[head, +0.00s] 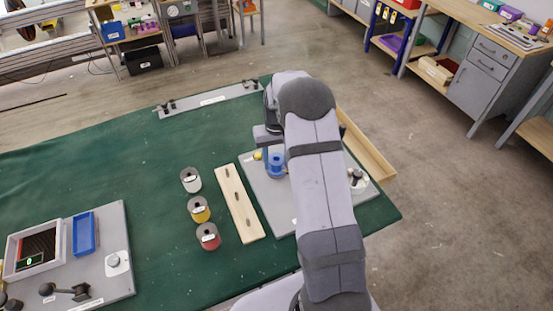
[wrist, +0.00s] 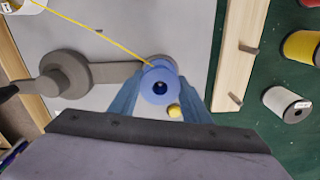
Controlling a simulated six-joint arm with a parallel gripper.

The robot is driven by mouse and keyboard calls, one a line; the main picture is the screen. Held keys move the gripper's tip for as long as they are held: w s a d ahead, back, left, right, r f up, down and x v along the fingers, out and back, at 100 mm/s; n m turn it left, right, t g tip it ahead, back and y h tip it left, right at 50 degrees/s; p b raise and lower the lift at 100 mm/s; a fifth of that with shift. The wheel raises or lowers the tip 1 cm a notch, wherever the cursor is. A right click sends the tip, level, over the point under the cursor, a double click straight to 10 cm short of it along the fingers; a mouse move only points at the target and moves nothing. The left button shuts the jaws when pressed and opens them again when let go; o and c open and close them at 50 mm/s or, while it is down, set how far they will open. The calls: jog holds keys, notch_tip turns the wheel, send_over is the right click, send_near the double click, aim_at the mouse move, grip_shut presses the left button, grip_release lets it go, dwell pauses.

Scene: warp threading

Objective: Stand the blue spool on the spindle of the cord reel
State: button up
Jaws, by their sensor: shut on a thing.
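The blue spool (head: 276,168) is upright over the left part of the grey plate (head: 262,190) in the head view. In the wrist view my gripper (wrist: 161,90) is shut on the blue spool (wrist: 158,76), one finger on each side. The spool's dark centre hole faces the camera. Below it in this view lies the rounded end of a grey arm (wrist: 110,74) on the plate. The spool covers that end, so I cannot tell whether it sits on a spindle or hovers above. A yellow cord (wrist: 105,35) runs to the spool, and a small yellow ball (wrist: 174,110) is beside it.
A wooden strip with pegs (head: 238,203) lies left of the plate. White (head: 190,180), yellow (head: 199,210) and red (head: 208,237) spools stand further left on the green cloth. A wooden tray (head: 368,150) lies behind the plate. The cloth at upper left is clear.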

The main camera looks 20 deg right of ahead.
jog(key=shift+f, duration=0.2)
jog(key=o, duration=1.1)
jog(key=shift+r, duration=0.1)
jog(key=shift+r+b, duration=1.15)
jog(key=shift+r, duration=2.45)
